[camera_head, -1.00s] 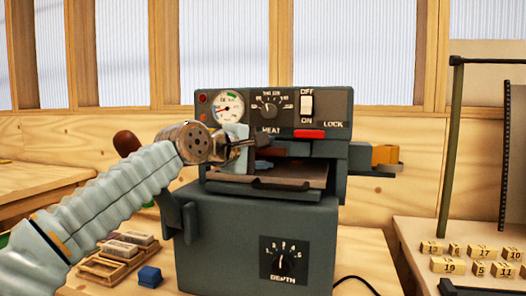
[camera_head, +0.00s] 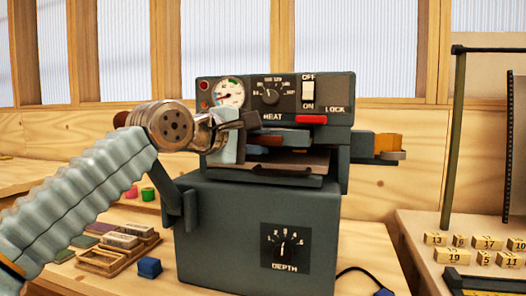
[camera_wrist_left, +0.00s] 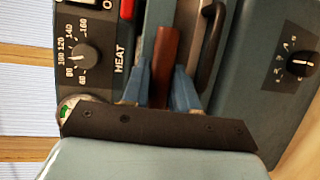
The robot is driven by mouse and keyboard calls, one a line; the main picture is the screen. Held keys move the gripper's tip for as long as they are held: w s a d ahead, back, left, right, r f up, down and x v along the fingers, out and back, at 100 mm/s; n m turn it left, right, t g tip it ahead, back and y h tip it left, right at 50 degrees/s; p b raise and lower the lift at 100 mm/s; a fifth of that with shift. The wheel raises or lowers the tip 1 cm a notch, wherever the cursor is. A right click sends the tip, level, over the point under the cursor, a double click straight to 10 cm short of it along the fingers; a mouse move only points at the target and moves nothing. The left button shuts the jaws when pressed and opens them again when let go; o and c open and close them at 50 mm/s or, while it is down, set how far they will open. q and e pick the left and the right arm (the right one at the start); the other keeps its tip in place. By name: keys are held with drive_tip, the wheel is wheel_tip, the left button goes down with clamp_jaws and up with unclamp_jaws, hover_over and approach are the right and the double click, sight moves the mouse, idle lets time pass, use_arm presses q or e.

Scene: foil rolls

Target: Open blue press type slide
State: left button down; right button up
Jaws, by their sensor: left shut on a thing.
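The blue-grey press (camera_head: 215,230) stands upright on the bench, with its dials and red LOCK lever (camera_head: 311,119) on the upper front. My left gripper (camera_head: 245,143) is at the slot between the upper part and the lower body, on the press's left side. In the left wrist view, its two blue-grey fingers (camera_wrist_left: 160,78) are shut on a reddish-brown bar (camera_wrist_left: 165,45), which looks like the type slide's handle. A brass-coloured piece (camera_head: 388,143) on a grey support sticks out of the press's right side. My right gripper is not in view.
A wooden tray with blocks (camera_head: 100,258) and a small blue block (camera_head: 149,267) lie left of the press. Numbered wooden blocks (camera_head: 487,242) and a dark post (camera_head: 452,150) are on the right table. A dark cable (camera_head: 350,270) lies right of the press.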

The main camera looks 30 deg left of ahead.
use_arm(q)
drive_tip(key=s+d+b, duration=0.2)
drive_tip(key=s, duration=0.8)
drive_tip(key=shift+s+d+b, duration=0.3)
drive_tip(key=shift+b, duration=0.05)
drive_tip(key=c, duration=1)
unclamp_jaws()
drive_tip(key=shift+o, duration=0.2)
drive_tip(key=v, duration=1.3)
drive_tip(key=shift+s, duration=0.4)
drive_tip(key=shift+a+r, duration=0.1)
